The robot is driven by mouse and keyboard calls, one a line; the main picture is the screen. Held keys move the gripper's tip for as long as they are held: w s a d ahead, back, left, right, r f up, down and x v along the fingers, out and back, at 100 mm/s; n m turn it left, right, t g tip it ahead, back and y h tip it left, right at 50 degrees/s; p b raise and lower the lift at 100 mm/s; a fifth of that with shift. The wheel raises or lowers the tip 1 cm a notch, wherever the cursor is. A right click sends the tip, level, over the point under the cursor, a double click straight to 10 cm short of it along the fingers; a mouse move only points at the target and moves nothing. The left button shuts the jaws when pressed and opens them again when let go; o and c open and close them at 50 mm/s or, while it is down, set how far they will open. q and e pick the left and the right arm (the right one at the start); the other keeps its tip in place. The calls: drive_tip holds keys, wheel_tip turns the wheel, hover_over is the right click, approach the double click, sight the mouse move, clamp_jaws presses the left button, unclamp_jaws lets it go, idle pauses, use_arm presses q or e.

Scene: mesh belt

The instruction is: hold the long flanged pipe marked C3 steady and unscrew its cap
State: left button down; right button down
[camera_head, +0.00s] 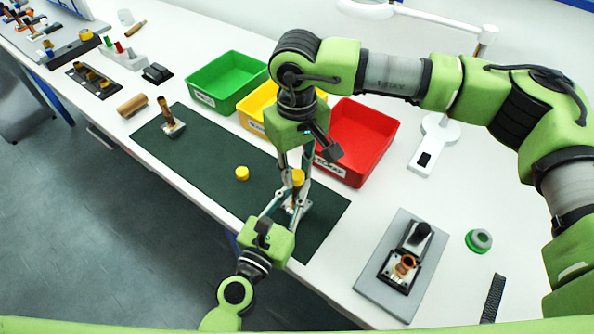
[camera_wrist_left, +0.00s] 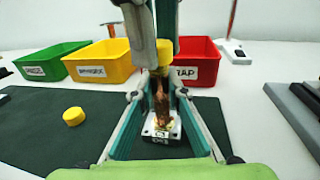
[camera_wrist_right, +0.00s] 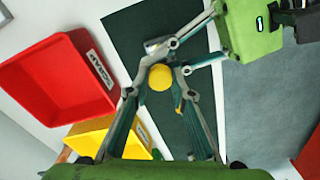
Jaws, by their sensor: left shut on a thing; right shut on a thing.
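The copper flanged pipe (camera_wrist_left: 162,100) stands upright on the green mat, its flange plate (camera_wrist_left: 161,133) carrying a label that seems to read C3. A yellow cap (camera_head: 298,177) sits at its top; it also shows in the left wrist view (camera_wrist_left: 165,50) and the right wrist view (camera_wrist_right: 160,77). My left gripper (camera_head: 290,201) is shut on the pipe body from the front, low near the flange. My right gripper (camera_head: 297,172) reaches down from above and is shut on the cap. The fingers hide parts of the pipe and cap.
A loose yellow cap (camera_head: 242,173) and another flanged pipe (camera_head: 166,115) are on the green mat (camera_head: 205,157). Green (camera_head: 222,80), yellow (camera_head: 254,103) and red (camera_head: 357,140) bins stand behind. A grey board (camera_head: 376,287) with a fixture lies at right.

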sight(297, 175)
drive_tip(key=shift+r, duration=0.7)
drive_tip(key=shift+r, duration=2)
use_arm(q)
drive_tip(key=c, duration=1.9)
unclamp_jaws()
drive_tip(key=shift+s+a, duration=0.1)
